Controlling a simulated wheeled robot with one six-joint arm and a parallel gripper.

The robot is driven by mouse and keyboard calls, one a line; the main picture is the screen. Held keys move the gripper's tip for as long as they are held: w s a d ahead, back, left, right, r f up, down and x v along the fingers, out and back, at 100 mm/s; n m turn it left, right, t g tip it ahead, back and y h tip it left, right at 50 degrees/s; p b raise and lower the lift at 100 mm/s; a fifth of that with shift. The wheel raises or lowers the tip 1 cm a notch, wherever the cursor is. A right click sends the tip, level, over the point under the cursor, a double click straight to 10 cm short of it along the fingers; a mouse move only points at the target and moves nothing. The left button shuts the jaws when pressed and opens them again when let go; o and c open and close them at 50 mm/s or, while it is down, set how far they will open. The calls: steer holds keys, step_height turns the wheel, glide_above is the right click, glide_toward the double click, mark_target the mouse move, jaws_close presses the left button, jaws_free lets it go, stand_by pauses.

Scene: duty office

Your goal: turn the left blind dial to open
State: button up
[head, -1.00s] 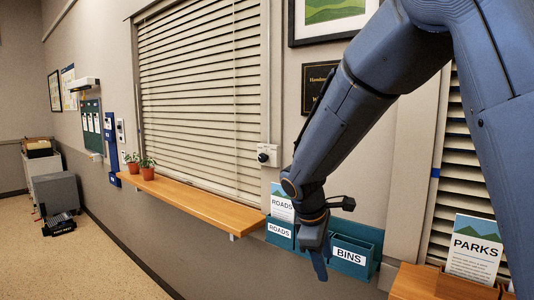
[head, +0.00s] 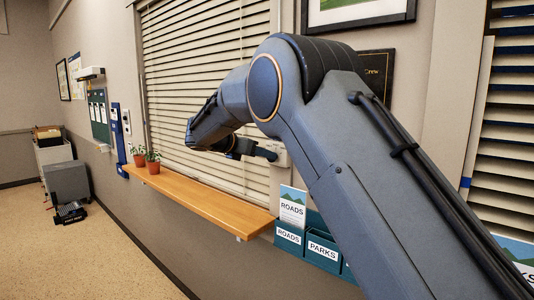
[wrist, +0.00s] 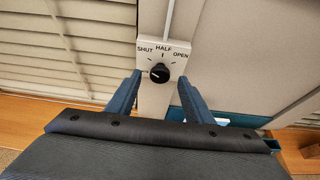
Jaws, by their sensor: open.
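The black dial (wrist: 159,73) is on a white wall plate (wrist: 172,45) marked SHUT, HALF and OPEN, from left to right. A small pale mark on the dial's left side faces the SHUT side. My gripper (wrist: 160,82) is open, with one blue finger on each side of the dial; I cannot tell whether either touches it. In the head view, my gripper hides the dial and part of the plate (head: 284,157). The left blind (head: 200,60) beside it has pale slats with dark gaps between them.
A wooden ledge (head: 205,199) with two potted plants (head: 153,162) runs under the left blind. Teal leaflet holders (head: 290,252) hang below and right of the plate. Another blind (head: 500,130) is at far right. Floor is open at left.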

steer(key=p+x, duration=0.1)
steer(key=x, duration=0.2)
steer(key=shift+w+d+f, duration=0.15)
steer(key=shift+w+d, duration=0.05)
steer(key=c, duration=1)
